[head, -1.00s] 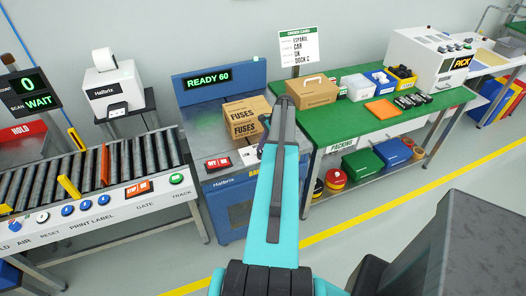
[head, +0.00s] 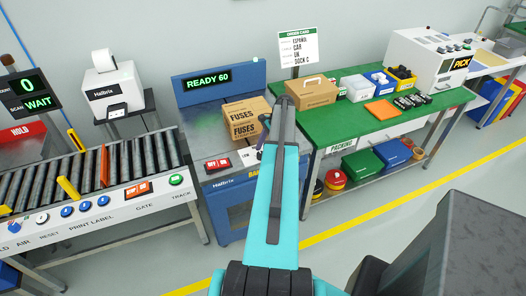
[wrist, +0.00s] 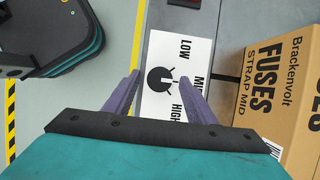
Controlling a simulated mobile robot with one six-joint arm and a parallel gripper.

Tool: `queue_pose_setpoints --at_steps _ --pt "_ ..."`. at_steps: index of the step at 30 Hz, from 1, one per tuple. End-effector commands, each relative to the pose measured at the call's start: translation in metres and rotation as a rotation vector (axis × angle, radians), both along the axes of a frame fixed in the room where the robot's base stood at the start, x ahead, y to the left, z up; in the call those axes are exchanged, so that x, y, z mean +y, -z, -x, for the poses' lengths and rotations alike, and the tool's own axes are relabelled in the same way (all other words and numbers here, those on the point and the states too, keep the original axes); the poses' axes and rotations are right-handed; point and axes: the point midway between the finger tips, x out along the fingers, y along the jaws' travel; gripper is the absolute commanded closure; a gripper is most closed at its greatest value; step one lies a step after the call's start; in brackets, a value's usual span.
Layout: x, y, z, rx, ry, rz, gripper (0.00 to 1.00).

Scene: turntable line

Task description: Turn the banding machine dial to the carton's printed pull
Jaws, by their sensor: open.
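The banding machine (head: 218,120) is blue with a grey top, and its display reads READY 60. Its dial (wrist: 160,80) is a black round knob on a white plate (wrist: 150,50) marked LOW, a partly hidden middle word starting with M, and HIGH. I cannot tell surely which mark it points to. My gripper (wrist: 160,77) is open, its two purple fingers on either side of the knob in the picture; contact is not clear. In the head view my arm hides most of the dial.
A red-fronted switch (head: 217,164) sits on the machine's front edge. The roller conveyor (head: 110,165) stands to the left. The green packing bench (head: 350,120) to the right holds a handled brown box (head: 311,93) and bins.

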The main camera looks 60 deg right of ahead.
Motion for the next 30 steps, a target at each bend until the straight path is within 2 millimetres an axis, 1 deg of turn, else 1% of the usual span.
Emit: queue_pose_setpoints --at_steps 8,30 --pt "-0.007 -0.019 0.005 -0.001 0.001 0.002 0.49" --pt "-0.037 -0.104 0.026 0.0 0.001 0.003 0.49"
